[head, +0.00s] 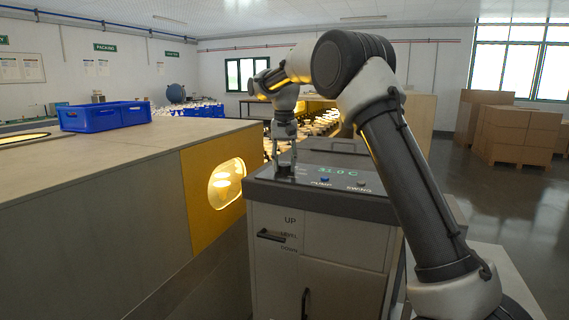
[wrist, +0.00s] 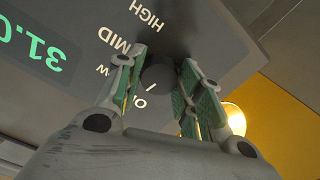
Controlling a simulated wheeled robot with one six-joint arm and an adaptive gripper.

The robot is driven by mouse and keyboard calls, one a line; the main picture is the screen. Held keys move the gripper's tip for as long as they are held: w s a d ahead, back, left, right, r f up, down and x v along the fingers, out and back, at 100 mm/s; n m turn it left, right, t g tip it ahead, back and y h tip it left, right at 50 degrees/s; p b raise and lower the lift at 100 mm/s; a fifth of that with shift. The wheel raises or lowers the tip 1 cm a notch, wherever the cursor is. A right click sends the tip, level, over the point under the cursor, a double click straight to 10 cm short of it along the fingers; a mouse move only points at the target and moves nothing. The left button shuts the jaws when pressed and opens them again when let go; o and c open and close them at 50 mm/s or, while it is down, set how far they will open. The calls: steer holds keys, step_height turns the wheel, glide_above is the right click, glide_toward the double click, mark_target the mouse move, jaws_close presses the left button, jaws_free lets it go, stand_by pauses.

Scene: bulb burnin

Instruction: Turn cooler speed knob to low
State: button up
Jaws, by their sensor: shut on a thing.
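The dark round speed knob (wrist: 158,78) is on the cooler's grey top panel (wrist: 70,90), between my two fingers in the wrist view. My gripper (wrist: 159,65) is shut on it, with green pads on both sides. The knob's short white mark points roughly toward the partly hidden OFF label. HIGH and MID labels are readable; the label after MID is partly covered by a finger. In the head view my gripper (head: 284,168) points down at the back left of the cooler's top (head: 330,196), where the knob is hidden.
The cooler's display (head: 337,171) reads about 31.0 C, with PUMP and SWING buttons before it. Boxes (head: 520,140) stand far right.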

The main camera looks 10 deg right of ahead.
mark_target(284, 165)
steer(key=m, duration=0.6)
steer(key=shift+a, duration=0.1)
stand_by(0.5)
steer(key=o, duration=1)
steer(key=shift+r, duration=0.15)
step_height(284, 165, up, 12)
